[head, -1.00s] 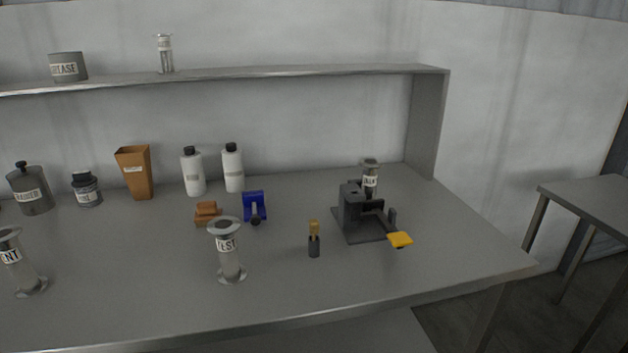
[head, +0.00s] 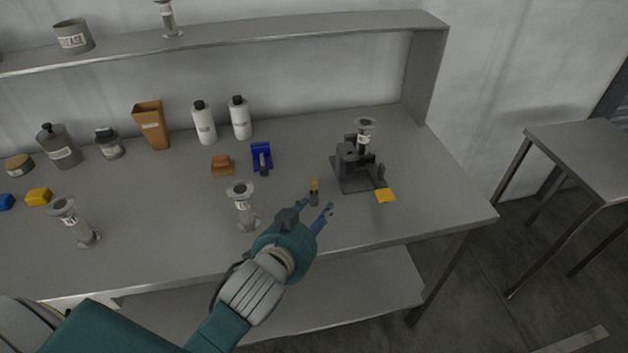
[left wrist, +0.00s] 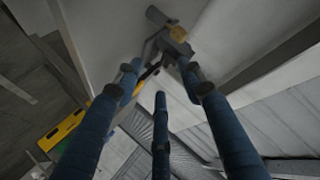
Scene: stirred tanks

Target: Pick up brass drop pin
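The brass drop pin (head: 314,185) appears to be the small upright piece with a brass-coloured top and dark lower part, on the bench left of the dark grey fixture. My left gripper (head: 317,206) reaches in from the lower left, its fingers spread just in front of the piece. The left wrist view shows blue fingers apart with nothing between them; a brass-coloured round part (left wrist: 178,34) lies beyond the fingertips, beside dark parts. I cannot tell whether the fingers touch it. My right gripper is not in view.
The dark grey fixture (head: 352,178) with an orange-yellow plate (head: 385,196) stands to the right. A labelled metal cylinder (head: 243,207) stands left of my gripper. A blue stand (head: 262,157) and orange block (head: 222,165) are behind. The right front bench is clear.

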